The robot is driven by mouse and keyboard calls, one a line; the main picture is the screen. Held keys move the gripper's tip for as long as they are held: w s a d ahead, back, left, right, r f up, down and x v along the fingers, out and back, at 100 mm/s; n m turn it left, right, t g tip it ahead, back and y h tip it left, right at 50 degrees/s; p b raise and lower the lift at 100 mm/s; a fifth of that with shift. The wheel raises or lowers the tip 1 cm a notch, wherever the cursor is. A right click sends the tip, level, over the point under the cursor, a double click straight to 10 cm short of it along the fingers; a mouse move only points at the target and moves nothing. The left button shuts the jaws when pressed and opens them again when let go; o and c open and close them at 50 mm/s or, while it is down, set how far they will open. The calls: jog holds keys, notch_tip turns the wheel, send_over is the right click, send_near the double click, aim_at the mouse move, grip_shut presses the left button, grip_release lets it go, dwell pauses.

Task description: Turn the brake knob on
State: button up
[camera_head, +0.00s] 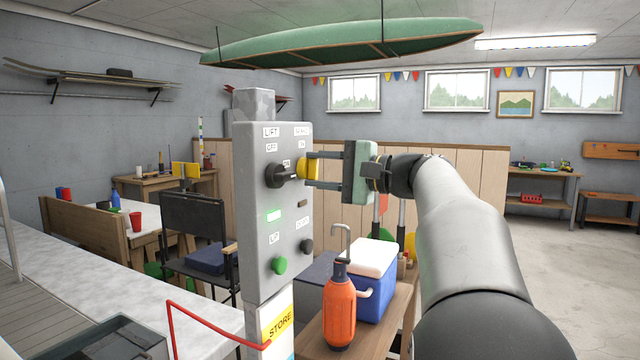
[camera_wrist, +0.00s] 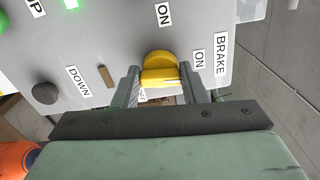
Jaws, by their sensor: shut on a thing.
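The yellow brake knob (camera_head: 308,168) is on the right part of the grey control panel (camera_head: 257,215). In the wrist view the knob (camera_wrist: 159,62) sits between my two fingers, left of the labels BRAKE and ON. A pale mark shows on its lower edge; I cannot tell for sure which way it points. A label below the knob is partly hidden by my fingers. My gripper (camera_wrist: 160,84) is shut on the brake knob, reaching it from the right in the head view.
A black knob (camera_head: 276,175) under the LIFT label is just left of my fingers. A green button (camera_head: 279,265) and a dark button (camera_head: 307,246) are lower. An orange bottle (camera_head: 339,306) and a blue cooler (camera_head: 370,285) stand on a wooden bench below my gripper.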

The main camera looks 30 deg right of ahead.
jog(key=shift+f+n+b, duration=0.1)
jog(key=shift+n+b, duration=0.3)
jog(key=shift+n, duration=0.2)
jog(key=o, duration=1)
jog(key=shift+c, duration=0.2)
jog(key=shift+s, duration=0.1)
jog(key=v, duration=1.7)
jog(key=shift+d, duration=0.15)
